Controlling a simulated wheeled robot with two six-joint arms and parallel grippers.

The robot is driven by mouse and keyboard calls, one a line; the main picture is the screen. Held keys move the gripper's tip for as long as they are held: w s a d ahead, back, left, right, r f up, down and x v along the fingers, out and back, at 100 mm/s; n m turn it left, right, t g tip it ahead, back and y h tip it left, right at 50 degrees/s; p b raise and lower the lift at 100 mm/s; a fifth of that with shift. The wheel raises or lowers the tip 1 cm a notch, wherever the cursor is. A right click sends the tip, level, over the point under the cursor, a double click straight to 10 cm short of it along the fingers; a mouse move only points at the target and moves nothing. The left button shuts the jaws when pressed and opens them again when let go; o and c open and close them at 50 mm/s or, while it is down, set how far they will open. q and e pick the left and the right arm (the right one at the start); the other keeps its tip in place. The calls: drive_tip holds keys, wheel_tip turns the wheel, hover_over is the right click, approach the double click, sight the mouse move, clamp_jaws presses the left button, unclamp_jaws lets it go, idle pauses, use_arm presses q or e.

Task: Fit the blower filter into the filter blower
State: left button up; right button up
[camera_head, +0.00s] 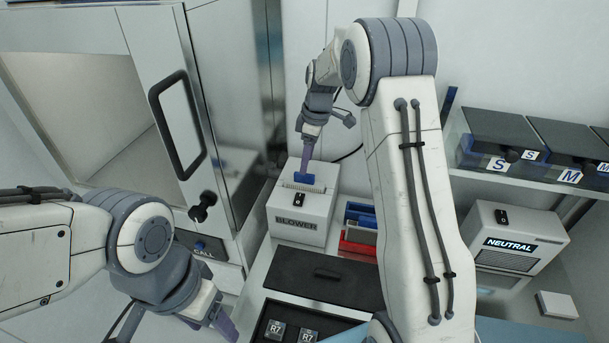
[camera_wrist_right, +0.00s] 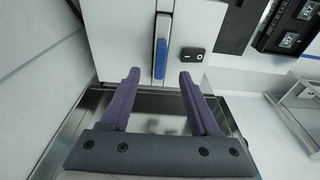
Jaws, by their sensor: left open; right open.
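The filter blower (camera_head: 300,222), a pale box labelled BLOWER, stands on the bench at the centre. The blue blower filter (camera_head: 304,178) is at the slot in its top; how deep it sits I cannot tell. In the right wrist view the filter's blue bar (camera_wrist_right: 160,58) lies along the slot of the blower (camera_wrist_right: 115,45). My right gripper (camera_head: 308,158) is above the blower. In its wrist view the right gripper (camera_wrist_right: 159,75) is open, its purple fingers apart on either side of the filter's line, gripping nothing. My left gripper (camera_head: 222,325) is open and empty at the bottom left.
Blue and red bins (camera_head: 357,243) stand right of the blower. A dark lidded panel (camera_head: 327,277) and a black tray (camera_head: 260,332) with R7 chips lie in front. A NEUTRAL box (camera_head: 515,238) is at right. A cabinet with a handled door (camera_head: 180,120) stands at left.

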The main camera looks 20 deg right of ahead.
drive_tip(key=shift+s+d+r, duration=0.1)
drive_tip(key=shift+r, duration=0.6)
drive_tip(key=shift+s+d+r, duration=0.1)
drive_tip(key=shift+r, duration=0.55)
